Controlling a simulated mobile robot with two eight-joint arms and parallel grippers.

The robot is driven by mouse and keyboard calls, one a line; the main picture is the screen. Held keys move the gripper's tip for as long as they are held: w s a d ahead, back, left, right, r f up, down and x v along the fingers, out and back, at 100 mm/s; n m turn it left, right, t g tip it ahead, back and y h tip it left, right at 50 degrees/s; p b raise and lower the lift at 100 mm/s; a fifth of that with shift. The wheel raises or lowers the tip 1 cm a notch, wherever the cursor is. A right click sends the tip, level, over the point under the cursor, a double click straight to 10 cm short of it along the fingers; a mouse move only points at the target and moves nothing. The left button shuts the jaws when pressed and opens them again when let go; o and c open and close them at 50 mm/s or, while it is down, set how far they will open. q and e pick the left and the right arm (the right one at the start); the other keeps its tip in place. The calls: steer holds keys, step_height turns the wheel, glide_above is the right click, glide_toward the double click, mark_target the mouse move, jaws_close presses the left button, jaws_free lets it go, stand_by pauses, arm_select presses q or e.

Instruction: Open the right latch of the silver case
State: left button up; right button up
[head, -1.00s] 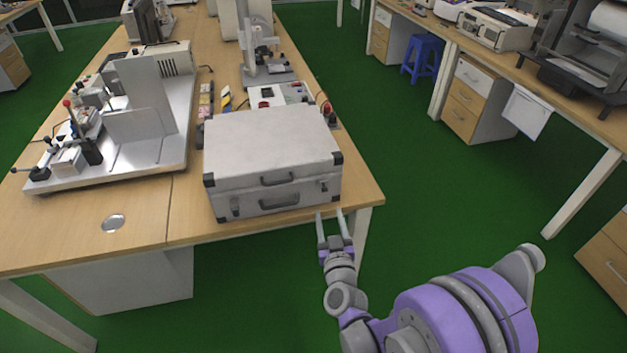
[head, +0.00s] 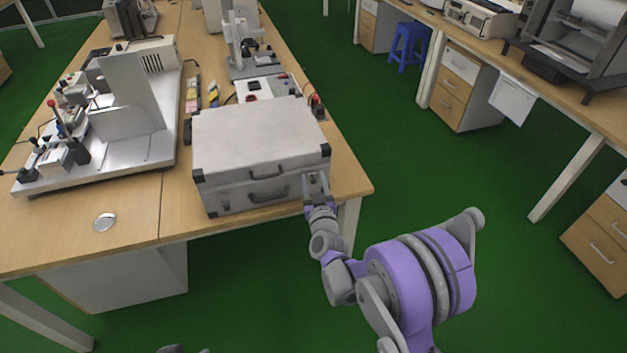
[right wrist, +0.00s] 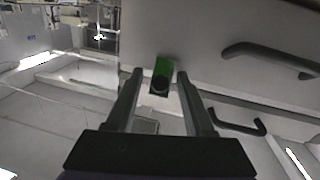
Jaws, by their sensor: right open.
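The silver case (head: 258,135) lies closed on the front right corner of the wooden table, with dark handles on its front. My right gripper (head: 316,176) is at the right part of its front face, over the right latch, which it largely hides in the head view. In the right wrist view my right gripper (right wrist: 158,76) is open, its fingers either side of a small green piece with a dark round part (right wrist: 161,78), seemingly the latch. I cannot tell whether the fingers touch it. My left gripper is not recognisable; only small grey parts of mine show at the bottom edge.
A metal test rig (head: 110,150) stands left of the case on the wooden table (head: 125,225). A small device (head: 262,88) and a stand (head: 245,60) are behind the case. The green floor (head: 420,180) right of the table is free.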

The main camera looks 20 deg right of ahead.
jaws_close()
stand_by(0.3)
steer(key=shift+s+f+t+b, duration=0.1)
steer(key=shift+f+t+b, duration=0.35)
steer(key=shift+t+b, duration=0.4)
steer(key=shift+d+f+m+t+h+b, duration=0.1)
steer(key=shift+f+m+t+h+b, duration=0.3)
steer(key=shift+t+b, duration=0.95)
steer(key=shift+a+f+m+t+h+b, duration=0.1)
steer(key=shift+f+m+t+h+b, duration=0.3)
steer(key=shift+t+b, duration=0.95)
steer(key=shift+d+f+m+t+h+b, duration=0.1)
steer(key=shift+f+m+t+h+b, duration=0.4)
steer(key=shift+b, duration=1.5)
steer(key=shift+r+t, duration=0.25)
